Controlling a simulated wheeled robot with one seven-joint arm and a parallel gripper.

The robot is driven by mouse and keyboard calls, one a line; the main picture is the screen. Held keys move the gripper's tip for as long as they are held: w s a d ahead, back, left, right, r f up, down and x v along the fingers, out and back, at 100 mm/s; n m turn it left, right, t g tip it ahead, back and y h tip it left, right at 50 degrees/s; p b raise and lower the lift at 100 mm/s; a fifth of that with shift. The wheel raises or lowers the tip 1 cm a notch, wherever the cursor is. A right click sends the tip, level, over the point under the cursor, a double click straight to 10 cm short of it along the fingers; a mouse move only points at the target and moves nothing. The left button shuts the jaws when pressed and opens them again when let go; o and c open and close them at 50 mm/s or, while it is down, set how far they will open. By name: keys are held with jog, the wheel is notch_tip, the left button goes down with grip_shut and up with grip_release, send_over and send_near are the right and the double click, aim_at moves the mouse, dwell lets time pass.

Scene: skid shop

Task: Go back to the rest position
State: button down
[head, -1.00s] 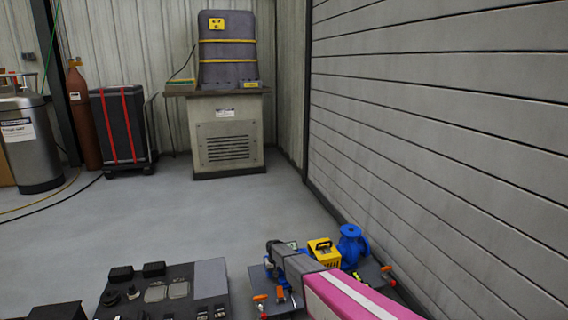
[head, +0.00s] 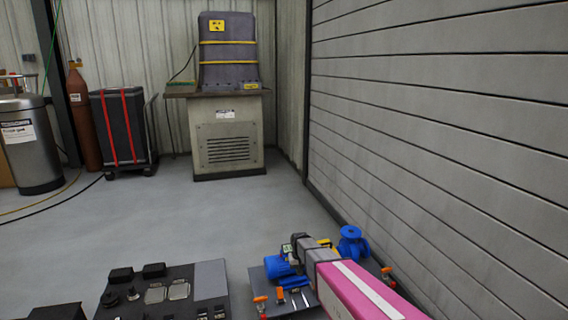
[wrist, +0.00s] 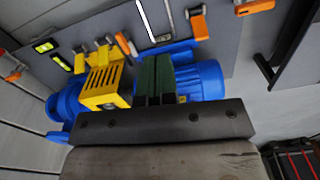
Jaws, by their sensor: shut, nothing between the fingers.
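My gripper (wrist: 155,75) is shut and empty, its dark green fingers together in the wrist view. Behind them lie a blue finned motor (wrist: 203,80) and a yellow slotted guard (wrist: 103,82); I cannot tell the gap to either. A blue pump (wrist: 64,105) is at the left. In the head view, my pink and grey arm reaches over the skid from the lower right. The motor (head: 279,267) shows left of the arm's end, and the pump (head: 351,242) behind it. The arm hides most of the guard.
Orange-handled clamps (wrist: 198,27) line the grey skid plate (wrist: 222,42). A dark panel with several fittings (head: 207,278) stands left of the skid. A slatted wall (head: 430,130) is close on the right. Open floor (head: 210,215) lies beyond, before a grey cabinet (head: 227,135).

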jog(key=s+d+r+m, duration=0.1)
jog(key=s+d+r, duration=0.5)
jog(key=s, duration=0.5)
jog(key=s+d+r+m, duration=0.1)
jog(key=s+d+r, duration=0.5)
jog(key=s+r, duration=0.5)
jog(key=shift+s+r, duration=0.2)
jog(key=shift+s, duration=0.3)
